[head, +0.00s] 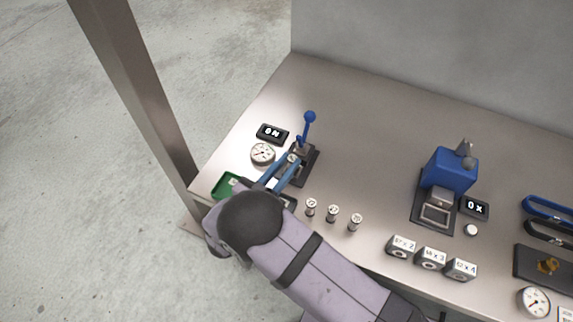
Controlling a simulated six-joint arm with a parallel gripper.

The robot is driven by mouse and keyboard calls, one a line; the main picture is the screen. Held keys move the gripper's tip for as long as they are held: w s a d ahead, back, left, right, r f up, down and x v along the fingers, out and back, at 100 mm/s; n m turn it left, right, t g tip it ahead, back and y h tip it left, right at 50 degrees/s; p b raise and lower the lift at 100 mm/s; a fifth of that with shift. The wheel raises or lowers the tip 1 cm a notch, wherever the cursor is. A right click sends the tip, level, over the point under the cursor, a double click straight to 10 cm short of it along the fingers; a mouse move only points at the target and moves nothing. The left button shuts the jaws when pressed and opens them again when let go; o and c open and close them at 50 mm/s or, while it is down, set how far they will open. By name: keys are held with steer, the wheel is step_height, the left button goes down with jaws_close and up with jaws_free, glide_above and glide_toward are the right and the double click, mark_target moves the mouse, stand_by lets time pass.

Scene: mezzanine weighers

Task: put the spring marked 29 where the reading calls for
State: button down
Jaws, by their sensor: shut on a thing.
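My gripper (291,160) has two blue fingers and is shut on a small pale cylinder (292,158), likely a spring; its mark is too small to read. It is at the base of a tester (304,165) with a blue-knobbed lever (309,117). I cannot tell whether the cylinder touches the tester. A black display (272,133) behind it seems to read 0 N. A round dial (262,153) is left of the fingers. Three similar small cylinders (333,213) stand in a row to the right, their marks unreadable. A green tray (226,184) is partly hidden by my arm.
A blue machine (452,170) stands right of centre, with a second display (475,208) beside it. Three labelled blocks (431,258) sit near the front edge. Another dial (533,302) and a dark tray (545,268) are at far right. The back middle is clear. A post (135,90) stands at left.

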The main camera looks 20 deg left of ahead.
steer(key=shift+f, duration=0.4)
steer(key=shift+f, duration=0.1)
steer(key=shift+f, duration=0.15)
steer(key=c, duration=1.6)
jaws_free()
steer(key=shift+o, duration=0.2)
steer(key=s+b, duration=0.1)
steer(key=s, duration=0.1)
steer(key=s+a+b, duration=0.1)
steer(key=s+b, duration=0.1)
steer(key=s, duration=0.1)
steer(key=shift+s+f, duration=0.15)
steer(key=shift+s, duration=0.2)
steer(key=shift+o, duration=0.5)
steer(key=shift+s+a+b, duration=0.15)
steer(key=shift+s+b, duration=0.3)
steer(key=shift+s, duration=0.35)
